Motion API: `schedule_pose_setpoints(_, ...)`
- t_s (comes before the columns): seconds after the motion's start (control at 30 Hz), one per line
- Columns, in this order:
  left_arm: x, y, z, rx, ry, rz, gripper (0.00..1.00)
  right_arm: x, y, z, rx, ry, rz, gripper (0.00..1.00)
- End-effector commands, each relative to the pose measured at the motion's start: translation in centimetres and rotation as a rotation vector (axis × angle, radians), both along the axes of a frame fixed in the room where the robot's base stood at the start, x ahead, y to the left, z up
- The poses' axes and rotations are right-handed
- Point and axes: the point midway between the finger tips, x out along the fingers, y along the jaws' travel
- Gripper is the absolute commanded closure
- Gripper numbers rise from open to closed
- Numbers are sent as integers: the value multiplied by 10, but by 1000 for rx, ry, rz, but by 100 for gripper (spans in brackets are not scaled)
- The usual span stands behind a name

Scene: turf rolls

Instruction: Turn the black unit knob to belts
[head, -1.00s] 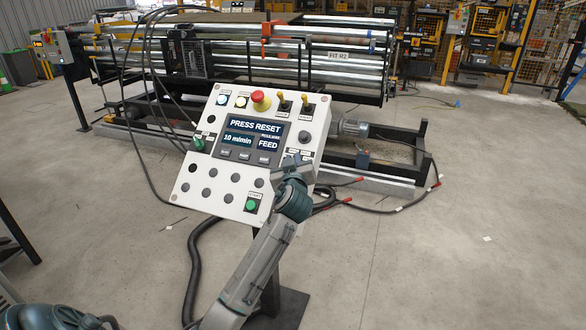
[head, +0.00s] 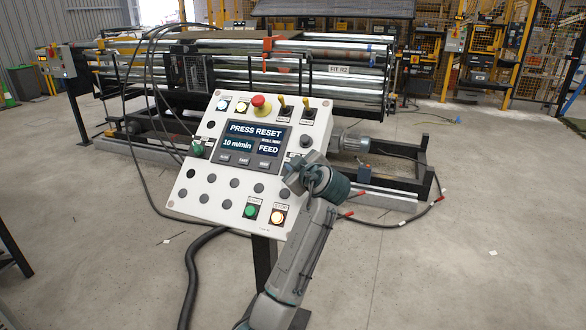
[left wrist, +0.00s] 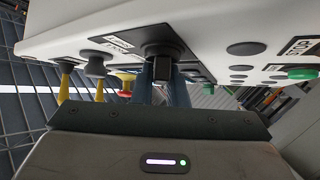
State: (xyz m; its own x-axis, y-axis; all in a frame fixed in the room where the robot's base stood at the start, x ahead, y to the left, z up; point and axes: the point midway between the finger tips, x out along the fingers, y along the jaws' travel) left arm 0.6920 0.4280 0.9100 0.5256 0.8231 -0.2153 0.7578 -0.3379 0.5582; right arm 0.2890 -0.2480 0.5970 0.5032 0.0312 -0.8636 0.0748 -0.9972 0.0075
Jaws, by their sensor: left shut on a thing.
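The white control panel (head: 225,180) stands tilted on a post in the head view. My left gripper (head: 296,170) reaches its right edge from below. In the left wrist view, its blue fingers (left wrist: 164,82) are shut on a black knob (left wrist: 160,68) with a square black base. I take this for the unit knob; in the head view my gripper covers it, and its setting cannot be read. Another dark knob (head: 306,141) sits just above. The screen (head: 252,144) reads PRESS RESET, 10 m/min and FEED. My right gripper is not in view.
A red emergency button (head: 260,105) and yellow-lever switches (head: 283,103) line the panel's top. A roller machine (head: 240,70) stands behind.

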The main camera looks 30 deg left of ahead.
Motion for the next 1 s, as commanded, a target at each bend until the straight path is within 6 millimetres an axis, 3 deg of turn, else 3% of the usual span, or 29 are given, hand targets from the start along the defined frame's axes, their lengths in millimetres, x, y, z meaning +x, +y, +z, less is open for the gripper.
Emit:
schedule_pose_setpoints(0.03, 1, -3, -11, -20, 15, 2, 100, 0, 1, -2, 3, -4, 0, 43)
schedule_pose_setpoints(0.5, 0, -3, -10, -28, 13, 13, 100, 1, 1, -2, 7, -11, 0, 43)
schedule_pose_setpoints(0.53, 0, -3, -10, -28, 13, 13, 83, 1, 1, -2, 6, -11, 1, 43)
schedule_pose_setpoints(0.63, 0, -3, -10, -28, 13, 13, 65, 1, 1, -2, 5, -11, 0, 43)
schedule_pose_setpoints(1.0, 0, -1, -4, -19, 4, 15, 65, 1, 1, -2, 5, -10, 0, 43)
